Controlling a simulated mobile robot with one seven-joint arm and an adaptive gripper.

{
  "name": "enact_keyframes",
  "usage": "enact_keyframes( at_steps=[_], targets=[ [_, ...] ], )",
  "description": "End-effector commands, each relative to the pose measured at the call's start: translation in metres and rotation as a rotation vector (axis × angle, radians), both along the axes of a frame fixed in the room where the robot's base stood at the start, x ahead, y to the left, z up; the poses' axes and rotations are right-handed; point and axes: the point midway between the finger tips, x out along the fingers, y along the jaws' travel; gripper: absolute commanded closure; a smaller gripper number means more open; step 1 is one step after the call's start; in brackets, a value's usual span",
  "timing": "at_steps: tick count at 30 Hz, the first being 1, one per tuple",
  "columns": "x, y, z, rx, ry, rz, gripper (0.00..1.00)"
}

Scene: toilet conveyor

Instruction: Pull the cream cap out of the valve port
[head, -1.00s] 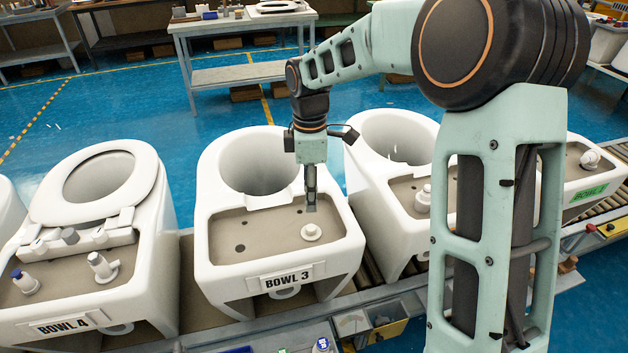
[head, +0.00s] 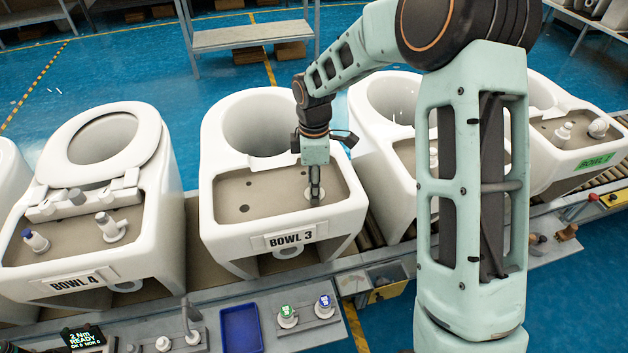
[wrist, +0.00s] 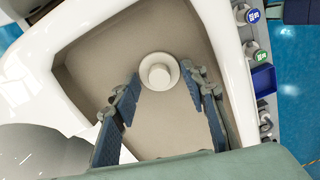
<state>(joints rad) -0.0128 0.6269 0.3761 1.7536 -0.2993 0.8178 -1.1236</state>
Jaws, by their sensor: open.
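The cream cap (wrist: 158,73) is a small round knob on a wider round flange, in the tank of the bowl labelled BOWL 3 (head: 288,237). In the head view my gripper (head: 315,200) hangs over the cap's flange (head: 308,193) and hides most of it. In the wrist view my gripper (wrist: 165,88) is open, its two dark fingers spread, with the cap between and just beyond the fingertips. No contact shows. The valve port itself is hidden under the cap.
BOWL 4 (head: 75,284) stands left, with other bowls right. In front are a blue tray (head: 240,328) and fittings with green (head: 287,314) and blue (head: 325,304) tops.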

Motion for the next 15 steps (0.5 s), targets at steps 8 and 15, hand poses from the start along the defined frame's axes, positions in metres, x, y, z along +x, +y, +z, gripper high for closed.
enact_keyframes(
  at_steps=[8, 15],
  targets=[
    [0.0, -0.0002, 0.0003, 0.0, 0.0, 0.0, 0.76],
    [0.0001, -0.0002, 0.0005, 0.0, 0.0, 0.0, 1.0]
  ],
)
